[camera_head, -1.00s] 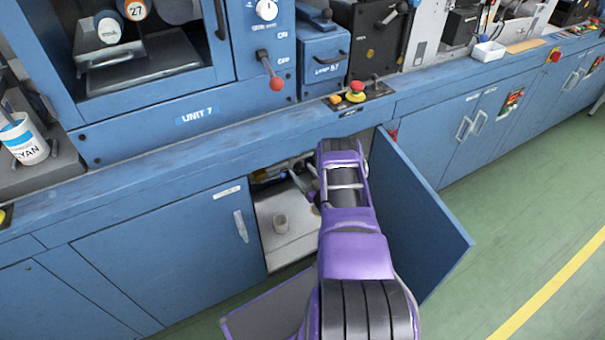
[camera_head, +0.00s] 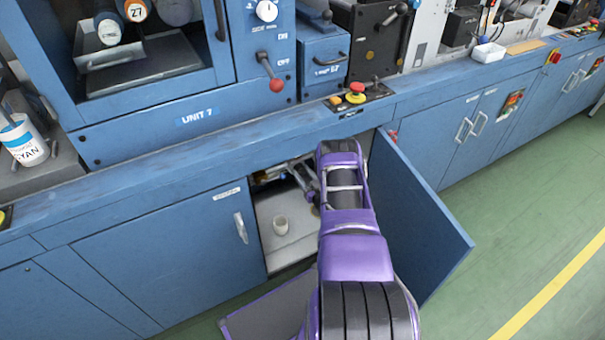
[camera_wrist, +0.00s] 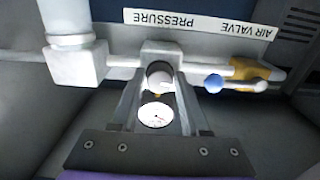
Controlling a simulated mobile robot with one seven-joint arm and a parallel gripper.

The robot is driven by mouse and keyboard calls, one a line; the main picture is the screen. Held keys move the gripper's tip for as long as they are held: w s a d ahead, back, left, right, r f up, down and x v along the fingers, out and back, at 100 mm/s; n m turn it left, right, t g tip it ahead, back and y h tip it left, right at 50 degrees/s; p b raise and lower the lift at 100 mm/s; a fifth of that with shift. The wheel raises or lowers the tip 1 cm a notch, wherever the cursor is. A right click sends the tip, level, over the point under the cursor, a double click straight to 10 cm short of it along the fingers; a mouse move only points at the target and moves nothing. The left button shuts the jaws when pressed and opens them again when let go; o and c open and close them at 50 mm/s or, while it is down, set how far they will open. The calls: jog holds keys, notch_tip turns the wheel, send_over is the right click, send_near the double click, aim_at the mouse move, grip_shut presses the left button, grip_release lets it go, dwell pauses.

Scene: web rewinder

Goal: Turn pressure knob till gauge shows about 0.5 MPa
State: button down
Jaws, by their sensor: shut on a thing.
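The small round gauge (camera_wrist: 155,114) with a white face shows just below the knob, between the fingers. Its needle and numbers are too small to read. In the head view my gripper (camera_head: 303,172) is inside the open cabinet, partly hidden by my arm, and the knob and gauge cannot be made out.
A blue-tipped valve handle (camera_wrist: 214,83) and a brass fitting (camera_wrist: 243,70) lie right of the knob. A white filter body (camera_wrist: 76,62) stands left. The open cabinet door (camera_head: 415,215) is close to my arm's right.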

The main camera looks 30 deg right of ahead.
jog(key=m, duration=0.4)
jog(key=shift+m, duration=0.4)
jog(key=m, duration=0.3)
jog(key=shift+m, duration=0.4)
jog(key=m, duration=0.8)
jog(key=shift+a, duration=0.15)
jog(key=shift+m, duration=0.4)
jog(key=shift+c, duration=2)
grip_release()
